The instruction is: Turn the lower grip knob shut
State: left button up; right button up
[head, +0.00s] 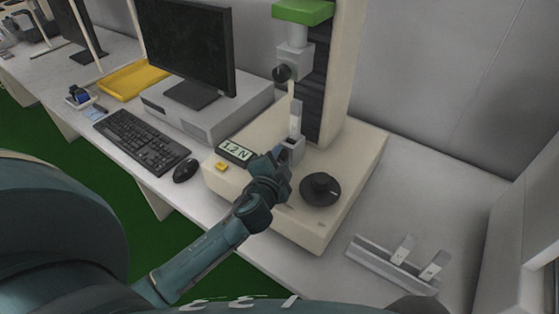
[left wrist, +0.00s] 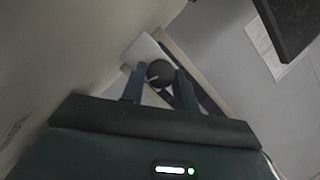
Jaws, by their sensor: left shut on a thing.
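The lower grip (head: 292,150) is a small grey block on the base of a cream testing machine. A pale upright strip (head: 296,118) stands in it and reaches towards the upper grip (head: 293,58), which has a dark round knob (head: 282,73). My left gripper (head: 279,158) is at the near left side of the lower grip and hides its knob in the head view. In the left wrist view the dark round lower grip knob (left wrist: 160,74), with a light line on its face, sits between the two fingers, which are shut on it. My right gripper is not in view.
A large black dial (head: 320,188) stands on the machine base right of my left gripper. A display reading 1.2 N (head: 236,151) and a yellow button (head: 222,167) are to the left. A rack with two strips (head: 393,266) lies at right. A mouse (head: 185,170) and keyboard (head: 141,141) are left.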

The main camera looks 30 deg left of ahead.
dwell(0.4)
pick_arm(q)
jog(key=o, duration=1)
jog(key=shift+c, duration=0.2)
jog(key=b+v, duration=0.1)
jog(key=v, duration=1.2)
jog(key=shift+b, duration=0.4)
jog(key=shift+s+d, duration=0.1)
